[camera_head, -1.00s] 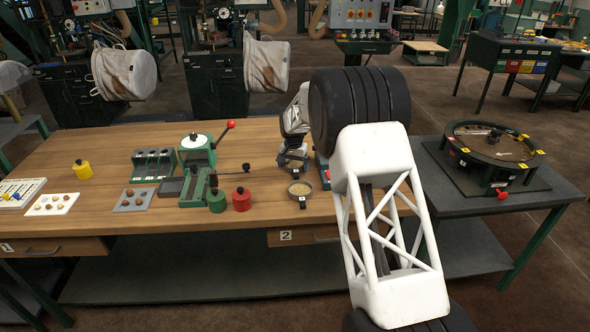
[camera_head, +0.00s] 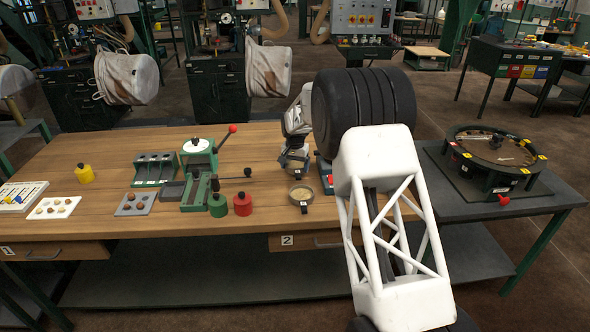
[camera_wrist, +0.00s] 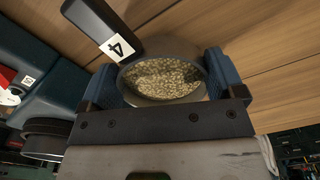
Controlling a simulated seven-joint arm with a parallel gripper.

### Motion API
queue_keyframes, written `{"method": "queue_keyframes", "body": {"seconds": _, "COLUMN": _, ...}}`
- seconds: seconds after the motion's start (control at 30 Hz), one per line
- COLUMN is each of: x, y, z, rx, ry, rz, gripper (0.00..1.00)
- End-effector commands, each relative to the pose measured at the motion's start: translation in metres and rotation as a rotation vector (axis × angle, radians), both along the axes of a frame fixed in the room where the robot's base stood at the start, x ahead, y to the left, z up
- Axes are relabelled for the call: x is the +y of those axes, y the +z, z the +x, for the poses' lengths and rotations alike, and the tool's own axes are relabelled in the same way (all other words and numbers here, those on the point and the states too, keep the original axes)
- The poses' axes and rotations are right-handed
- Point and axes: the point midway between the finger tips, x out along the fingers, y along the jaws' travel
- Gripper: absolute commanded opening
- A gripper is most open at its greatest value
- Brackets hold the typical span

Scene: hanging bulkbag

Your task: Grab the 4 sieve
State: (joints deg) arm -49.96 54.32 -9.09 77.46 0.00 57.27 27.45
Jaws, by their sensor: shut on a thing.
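The sieve marked 4 (camera_wrist: 160,52) is a dark round pan filled with beige grains, with a dark handle bearing a white "4" label. My gripper (camera_wrist: 163,82) has its blue fingers on both sides of the pan and is shut on it. The handle points to the upper left in the wrist view. In the head view my gripper (camera_head: 292,160) is low at the back of the wooden bench, just left of my big black arm joint. The held sieve shows only small there, and I cannot tell whether it touches the bench.
Another round sieve (camera_head: 301,192) with beige contents sits on the bench just in front of my gripper. Red (camera_head: 242,202) and green (camera_head: 217,205) weights and a green press (camera_head: 198,175) stand to the left. A round machine (camera_head: 495,155) stands on the right table.

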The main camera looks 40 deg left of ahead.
Motion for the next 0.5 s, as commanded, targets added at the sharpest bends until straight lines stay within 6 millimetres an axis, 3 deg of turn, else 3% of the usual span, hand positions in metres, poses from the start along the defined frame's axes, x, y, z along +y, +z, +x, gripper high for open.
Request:
{"method": "queue_keyframes", "body": {"seconds": 0.17, "x": 0.000, "y": 0.020, "z": 0.000, "rx": -0.001, "ry": 0.000, "rz": 0.000, "gripper": 0.62}}
{"method": "queue_keyframes", "body": {"seconds": 0.5, "x": -0.026, "y": 0.021, "z": -0.023, "rx": 0.001, "ry": 0.000, "rz": -0.001, "gripper": 0.62}}
